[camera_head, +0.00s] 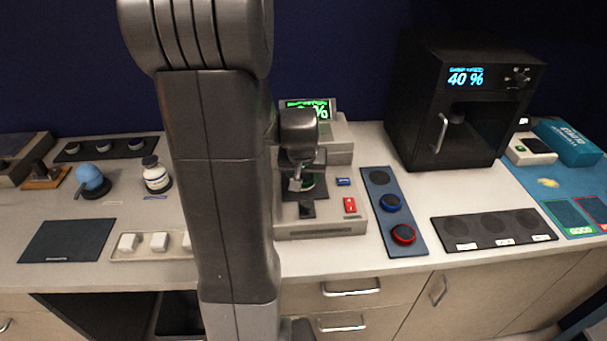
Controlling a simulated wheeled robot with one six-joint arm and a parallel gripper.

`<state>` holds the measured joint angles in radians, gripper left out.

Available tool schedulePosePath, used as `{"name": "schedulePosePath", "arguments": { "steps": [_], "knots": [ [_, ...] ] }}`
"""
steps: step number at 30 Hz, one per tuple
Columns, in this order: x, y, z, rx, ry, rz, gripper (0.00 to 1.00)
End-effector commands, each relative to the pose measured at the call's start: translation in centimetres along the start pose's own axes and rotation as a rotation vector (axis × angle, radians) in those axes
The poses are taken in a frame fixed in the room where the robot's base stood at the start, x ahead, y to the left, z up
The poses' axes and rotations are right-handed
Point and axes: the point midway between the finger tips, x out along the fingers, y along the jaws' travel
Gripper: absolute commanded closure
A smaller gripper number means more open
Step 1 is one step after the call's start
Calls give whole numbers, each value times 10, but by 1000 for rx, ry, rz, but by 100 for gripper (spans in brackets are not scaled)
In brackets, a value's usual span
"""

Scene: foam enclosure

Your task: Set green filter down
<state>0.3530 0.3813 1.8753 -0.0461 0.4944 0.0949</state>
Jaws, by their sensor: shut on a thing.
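My gripper (299,181) points down over the grey machine (335,228) in the middle of the counter and is shut. The green filter is mostly hidden below and behind it; only a dark green edge (319,187) shows beside the fingers. I cannot tell whether the filter touches the machine. On the blue rack (393,219) to the right, the top dark round spot (379,177) is empty. The blue filter (391,202) and the red filter (403,234) sit below it.
My arm hides the counter left of the machine. A black oven-like box (410,120) reading 40 % stands at the back right. A black mat with several round spots (494,229) lies in front of it. A white bottle (155,176) and a blue ball-shaped object (89,177) stand at left.

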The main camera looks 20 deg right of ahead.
Motion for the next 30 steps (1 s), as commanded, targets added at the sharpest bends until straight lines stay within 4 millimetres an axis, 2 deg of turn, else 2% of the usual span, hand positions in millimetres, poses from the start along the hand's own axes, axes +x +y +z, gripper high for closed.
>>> {"name": "schedulePosePath", "arguments": {
  "steps": [11, 12, 15, 25, 30],
  "knots": [
    [6, 0, 2, -1, 1, 0, 73],
    [6, 0, 2, -1, 1, 0, 49],
    [4, 0, 2, -1, 1, 0, 29],
    [3, 0, 1, -1, 1, 0, 29],
    [-9, 0, 0, -1, 5, 0, 29]
  ]
}}
